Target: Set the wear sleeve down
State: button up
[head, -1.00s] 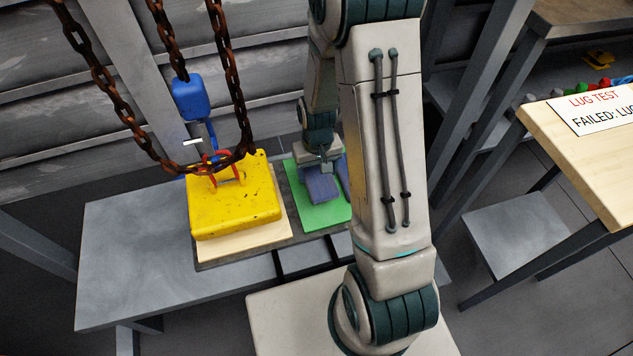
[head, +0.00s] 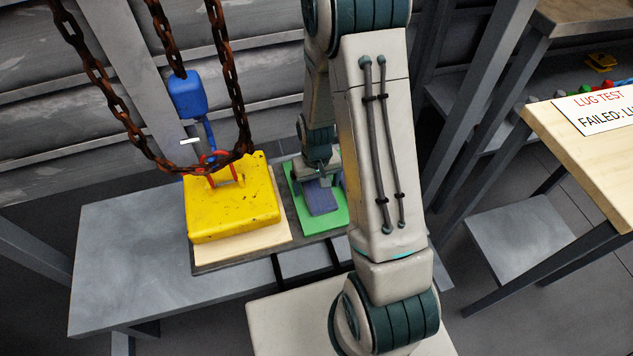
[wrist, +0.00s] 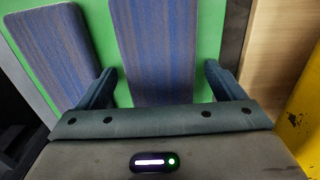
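A flat blue-purple striped piece, which I take to be the wear sleeve (head: 321,199), lies over the green mat (head: 337,217) on the bench. In the wrist view this sleeve (wrist: 163,45) runs between my two fingers, with green showing on both sides of it. My gripper (head: 318,180) is above its far end, fingers pointing down; in the wrist view the fingers (wrist: 160,85) stand apart, not clearly touching it. A second striped piece (wrist: 57,50) lies left of it in the wrist view, outside the left finger.
A yellow block (head: 232,208) on a wooden board (head: 262,238) stands left of the mat. Rusty chains (head: 228,85) and a blue fitting (head: 187,95) hang over it. The grey bench (head: 120,255) is clear at left. A wooden table (head: 575,160) with a sign is at right.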

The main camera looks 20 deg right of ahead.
notch_tip(320, 180, up, 13)
jog(key=p, duration=0.5)
notch_tip(320, 180, up, 9)
send_over(316, 186)
jog(key=s, duration=0.6)
jog(key=s+r+t, duration=0.1)
jog(key=s+r, duration=0.5)
jog(key=s, duration=0.1)
jog(key=shift+s+a+r, duration=0.15)
jog(key=shift+s+a, duration=0.15)
jog(key=shift+s, duration=0.1)
